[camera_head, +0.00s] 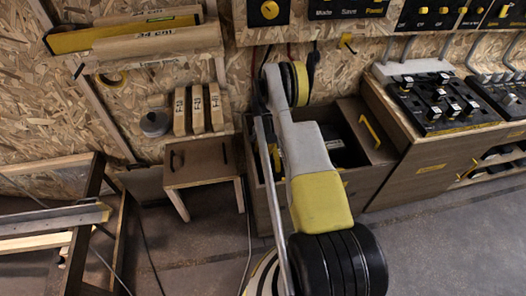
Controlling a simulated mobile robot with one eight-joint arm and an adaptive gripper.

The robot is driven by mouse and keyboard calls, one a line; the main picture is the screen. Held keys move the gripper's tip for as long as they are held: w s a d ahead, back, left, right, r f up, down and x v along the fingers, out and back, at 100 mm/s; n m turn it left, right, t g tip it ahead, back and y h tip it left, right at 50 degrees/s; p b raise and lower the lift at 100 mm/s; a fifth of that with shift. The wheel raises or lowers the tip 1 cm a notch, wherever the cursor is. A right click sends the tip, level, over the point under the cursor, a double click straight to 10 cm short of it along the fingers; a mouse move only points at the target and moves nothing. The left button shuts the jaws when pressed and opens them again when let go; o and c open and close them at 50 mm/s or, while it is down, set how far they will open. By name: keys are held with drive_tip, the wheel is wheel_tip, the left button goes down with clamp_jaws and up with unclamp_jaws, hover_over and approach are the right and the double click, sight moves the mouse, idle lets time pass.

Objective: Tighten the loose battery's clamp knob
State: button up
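An open wooden box (357,182) stands against the back wall in the middle of the view. A dark block (346,150) with a yellow edge sits inside it, partly hidden by my arm. It may be a battery, but I cannot tell whether it is the loose one. No clamp knob can be made out. My arm rises from the bottom middle, passes in front of the box and ends at a black and yellow joint near the wall. My gripper cannot be seen; the arm's end hides that area.
A yellow handle (370,131) is on the box's right side. A small wooden stool (201,163) stands left of it. A bench with black switch units (436,101) is on the right. A wooden frame (85,225) stands at left. Cables lie on the otherwise open grey floor (195,262).

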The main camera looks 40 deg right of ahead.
sight(263, 151)
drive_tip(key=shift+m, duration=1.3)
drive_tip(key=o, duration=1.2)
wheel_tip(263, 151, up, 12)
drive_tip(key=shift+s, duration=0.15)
